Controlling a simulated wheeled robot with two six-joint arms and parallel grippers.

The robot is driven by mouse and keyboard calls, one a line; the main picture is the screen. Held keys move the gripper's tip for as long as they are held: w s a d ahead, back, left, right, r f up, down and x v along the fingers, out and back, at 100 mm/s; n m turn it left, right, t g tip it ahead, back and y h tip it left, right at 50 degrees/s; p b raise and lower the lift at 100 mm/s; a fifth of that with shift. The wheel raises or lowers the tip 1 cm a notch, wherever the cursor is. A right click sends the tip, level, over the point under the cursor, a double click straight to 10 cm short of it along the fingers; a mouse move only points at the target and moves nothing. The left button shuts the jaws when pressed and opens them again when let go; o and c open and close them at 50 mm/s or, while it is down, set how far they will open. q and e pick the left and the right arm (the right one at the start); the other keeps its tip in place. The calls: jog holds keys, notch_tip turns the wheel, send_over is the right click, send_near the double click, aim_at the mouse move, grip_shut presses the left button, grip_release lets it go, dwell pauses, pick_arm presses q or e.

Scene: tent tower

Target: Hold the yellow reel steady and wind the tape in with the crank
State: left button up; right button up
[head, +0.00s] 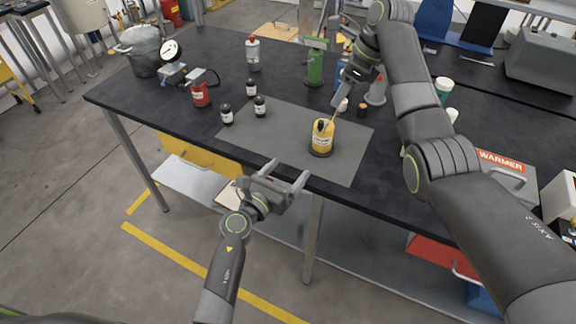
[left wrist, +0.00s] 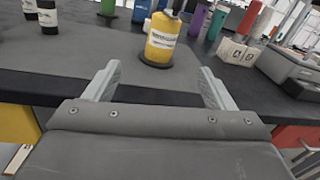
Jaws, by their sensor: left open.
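The yellow reel (head: 322,138), with a white label and dark base, stands upright on the grey mat (head: 283,145) near the table's front edge. The left wrist view shows the reel (left wrist: 161,42) straight ahead, beyond the fingertips. My left gripper (head: 285,172) is open and empty in front of the table edge, apart from the reel; its two fingers (left wrist: 160,78) are spread wide. My right gripper (head: 344,92) is above and behind the reel, pointing down. A thin pale piece slants between them; I cannot tell whether it is the crank or a finger. The tape cannot be made out.
Several dark bottles (head: 260,106) stand left of the reel. A red can (head: 200,95) and a pot (head: 145,52) are farther left. A green can (head: 315,68) stands behind. A grey box marked WARMER (head: 500,170) is at the right.

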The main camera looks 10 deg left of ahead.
aim_at(324, 127)
pick_arm(q)
jog(key=w+d, duration=0.2)
jog(key=w, duration=0.3)
jog(key=w+d+r+m, duration=0.1)
jog(key=w+d, duration=0.2)
jog(key=w, duration=0.2)
jog(key=w+d+r+m, duration=0.1)
jog(key=w+d, duration=0.2)
jog(key=w, duration=0.3)
jog(key=shift+d+r, duration=0.1)
jog(key=shift+r, duration=0.05)
dwell(0.3)
